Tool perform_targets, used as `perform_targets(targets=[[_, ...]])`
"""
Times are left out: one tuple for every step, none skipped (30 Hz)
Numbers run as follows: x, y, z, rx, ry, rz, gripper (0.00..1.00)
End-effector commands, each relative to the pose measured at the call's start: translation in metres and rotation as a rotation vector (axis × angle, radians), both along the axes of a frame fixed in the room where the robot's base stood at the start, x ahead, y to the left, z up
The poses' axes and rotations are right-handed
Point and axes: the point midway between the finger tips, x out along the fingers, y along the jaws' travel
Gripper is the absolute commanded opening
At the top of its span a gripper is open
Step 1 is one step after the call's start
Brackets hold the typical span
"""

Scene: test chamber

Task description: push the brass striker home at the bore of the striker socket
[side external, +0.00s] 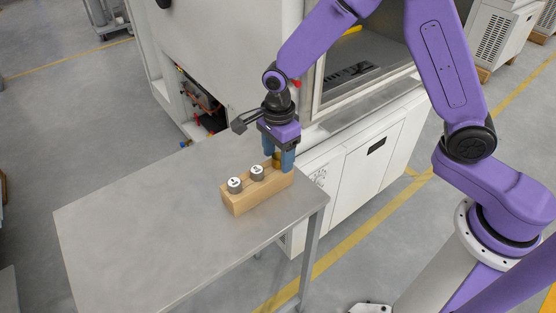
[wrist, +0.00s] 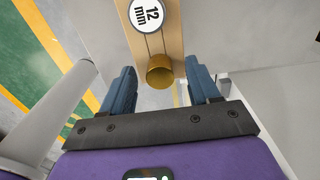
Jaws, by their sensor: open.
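The brass striker (wrist: 160,76) shows in the wrist view as a short gold cylinder at the near end of a wooden block. My gripper (wrist: 161,68) is open, with one blue finger on each side of the striker and a visible gap on both sides. In the side view, my gripper (side external: 278,157) points down over the right end of the wooden block (side external: 260,193), and the striker (side external: 277,159) shows partly between the fingers. The striker's lower end and any bore under it are hidden. I cannot make out the striker socket as a separate part.
Two round white-topped pieces, the left (side external: 235,185) and the middle (side external: 257,172), stand on the block. The metal table (side external: 150,230) is clear to the left; a white machine (side external: 230,60) stands behind.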

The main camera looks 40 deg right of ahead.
Motion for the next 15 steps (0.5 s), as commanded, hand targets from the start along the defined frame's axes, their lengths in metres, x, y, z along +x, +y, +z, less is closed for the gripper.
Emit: perform_targets(targets=[[0.0000, -0.0001, 0.0002, 0.000, 0.000, 0.000, 0.61], [0.0000, -0.0001, 0.0002, 0.000, 0.000, 0.000, 0.58], [0.0000, -0.0001, 0.0002, 0.000, 0.000, 0.000, 0.45], [0.0000, -0.0001, 0.0002, 0.000, 0.000, 0.000, 0.35], [0.0000, -0.0001, 0.0003, 0.000, 0.000, 0.000, 0.25], [0.0000, -0.0002, 0.0003, 0.000, 0.000, 0.000, 0.12], [0.0000, -0.0002, 0.0003, 0.000, 0.001, 0.000, 0.02], [-0.0001, -0.0002, 0.0003, 0.000, 0.001, 0.000, 0.00], [0.0000, -0.0001, 0.0004, 0.000, 0.000, 0.000, 0.00], [0.0000, -0.0001, 0.0004, 0.000, 0.000, 0.000, 0.00], [0.0000, -0.0001, 0.0004, 0.000, 0.001, 0.000, 0.00], [0.0000, -0.0001, 0.0004, 0.000, 0.000, 0.000, 0.00], [0.0000, -0.0001, 0.0004, 0.000, 0.001, 0.000, 0.00], [0.0000, -0.0001, 0.0004, 0.000, 0.000, 0.000, 0.00], [0.0000, -0.0001, 0.0006, 0.000, 0.000, 0.000, 0.00]])
